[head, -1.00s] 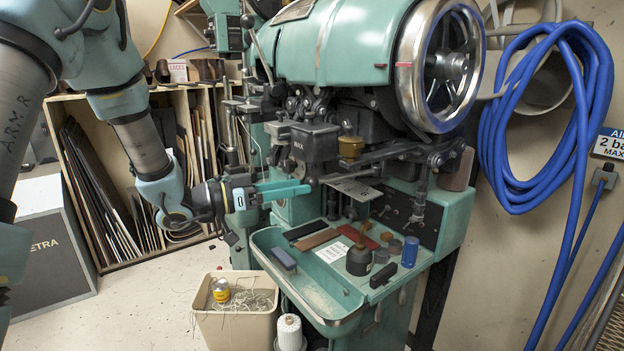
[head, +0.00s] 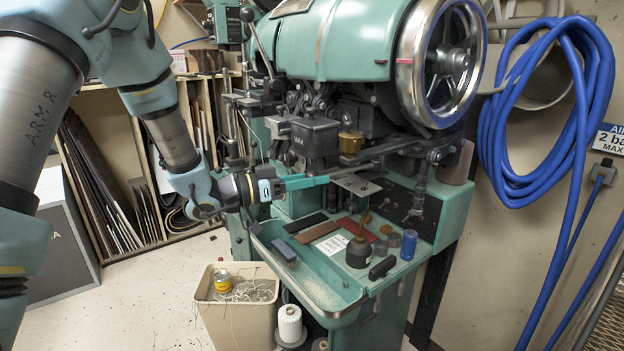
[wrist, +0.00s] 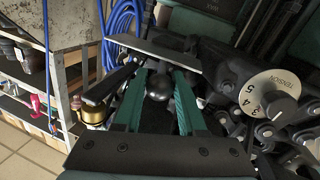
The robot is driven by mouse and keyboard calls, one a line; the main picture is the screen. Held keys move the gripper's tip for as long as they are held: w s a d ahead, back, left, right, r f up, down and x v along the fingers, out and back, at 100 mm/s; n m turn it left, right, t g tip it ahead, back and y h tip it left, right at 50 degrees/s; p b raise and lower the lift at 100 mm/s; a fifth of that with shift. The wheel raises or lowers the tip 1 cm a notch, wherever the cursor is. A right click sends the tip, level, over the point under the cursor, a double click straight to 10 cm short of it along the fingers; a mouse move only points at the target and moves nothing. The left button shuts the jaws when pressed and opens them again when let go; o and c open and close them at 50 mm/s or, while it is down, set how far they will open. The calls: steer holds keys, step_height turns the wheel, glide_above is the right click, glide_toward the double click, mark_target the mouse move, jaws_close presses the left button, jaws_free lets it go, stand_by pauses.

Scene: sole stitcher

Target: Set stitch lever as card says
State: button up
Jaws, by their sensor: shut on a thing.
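The green sole stitcher (head: 345,50) fills the middle of the head view. My gripper (head: 326,181) reaches in from the left, level, below its dark head. In the wrist view my gripper's teal fingers (wrist: 159,78) are shut on a round black knob (wrist: 158,88), which I take to be the stitch lever's end. The lever's shaft and its scale are hidden. A white printed card (head: 332,247) lies on the machine's tray; its text is too small to read. A metal plate (head: 357,185) is just right of my fingertips.
A numbered tension dial (wrist: 268,97) sits to the right of my fingers in the wrist view. A dark bottle (head: 359,252), a blue cylinder (head: 409,247) and sole strips stand or lie on the tray. A bin (head: 237,305) is below left; blue hose (head: 545,110) hangs at right.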

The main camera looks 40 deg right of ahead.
jaws_close()
stand_by(0.9)
